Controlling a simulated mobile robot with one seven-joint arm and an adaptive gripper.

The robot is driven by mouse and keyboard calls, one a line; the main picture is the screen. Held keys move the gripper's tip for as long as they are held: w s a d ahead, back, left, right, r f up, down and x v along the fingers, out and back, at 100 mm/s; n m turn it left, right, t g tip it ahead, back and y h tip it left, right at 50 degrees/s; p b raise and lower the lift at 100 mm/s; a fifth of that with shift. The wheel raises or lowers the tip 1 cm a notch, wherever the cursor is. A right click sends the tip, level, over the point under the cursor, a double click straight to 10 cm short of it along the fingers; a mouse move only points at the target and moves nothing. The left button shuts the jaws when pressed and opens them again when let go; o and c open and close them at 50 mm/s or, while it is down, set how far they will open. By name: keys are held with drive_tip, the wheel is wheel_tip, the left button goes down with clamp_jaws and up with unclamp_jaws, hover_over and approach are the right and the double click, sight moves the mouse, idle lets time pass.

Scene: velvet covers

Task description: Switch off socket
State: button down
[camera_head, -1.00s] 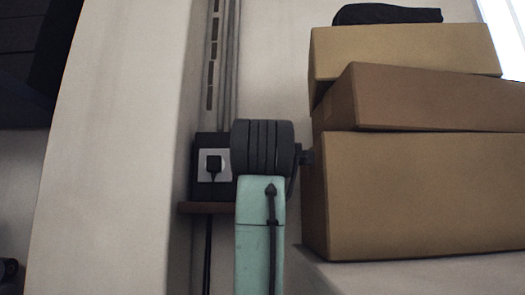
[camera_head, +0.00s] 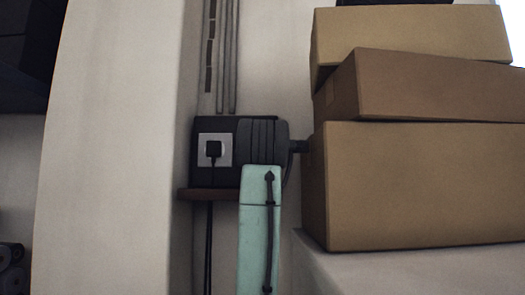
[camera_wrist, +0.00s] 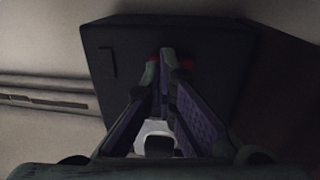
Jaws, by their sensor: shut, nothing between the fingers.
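The socket unit is a dark box (camera_head: 203,174) on the wall, left of centre in the head view. Its face carries a white square plate (camera_head: 227,146) with a black plug (camera_head: 214,150) in it. In the wrist view the dark box (camera_wrist: 225,85) fills the area behind my gripper (camera_wrist: 164,60). The gripper is shut and empty, with its fingertips in front of the box face. A red part (camera_wrist: 187,64) shows beside the tips, mostly hidden by them; it could be the switch. I cannot tell whether the tips touch it. My arm hides the gripper in the head view.
A narrow brown shelf (camera_head: 190,194) is under the box, and a black cable (camera_head: 208,240) hangs below. Pipes (camera_head: 228,60) run up the wall above. Stacked cardboard boxes (camera_head: 420,190) stand close on the right. A pale wall edge (camera_head: 110,150) stands left.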

drive_tip(key=s+f, duration=0.1)
drive_tip(key=s, duration=1.1)
drive_tip(key=shift+f, duration=0.3)
